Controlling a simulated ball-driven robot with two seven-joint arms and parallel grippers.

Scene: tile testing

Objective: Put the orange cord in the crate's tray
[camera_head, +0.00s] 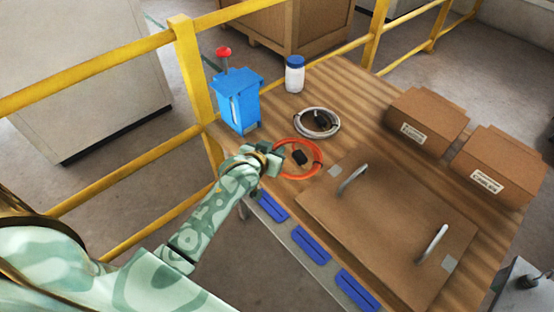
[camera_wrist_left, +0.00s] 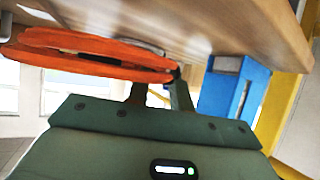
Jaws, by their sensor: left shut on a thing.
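The orange cord (camera_head: 303,174) is a round coil with a black piece in its middle, at the table's left edge in the head view. My left gripper (camera_head: 270,160) is shut on the coil's left side. In the left wrist view the orange cord (camera_wrist_left: 90,48) shows nearly edge-on beside my left gripper (camera_wrist_left: 158,88). I cannot tell whether it touches the tabletop. A flat brown board (camera_head: 385,240) with two silver handles lies to its right. I cannot tell whether it belongs to the crate, and no tray is clearly recognisable. My right gripper is not in view.
A grey cord coil (camera_head: 337,127), a white bottle with blue cap (camera_head: 294,76) and a blue box (camera_head: 240,106) stand behind. Two cardboard boxes (camera_head: 428,119) (camera_head: 499,166) are at right. Yellow railing (camera_head: 198,90) borders the table. Blue strips (camera_head: 311,243) line its front edge.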

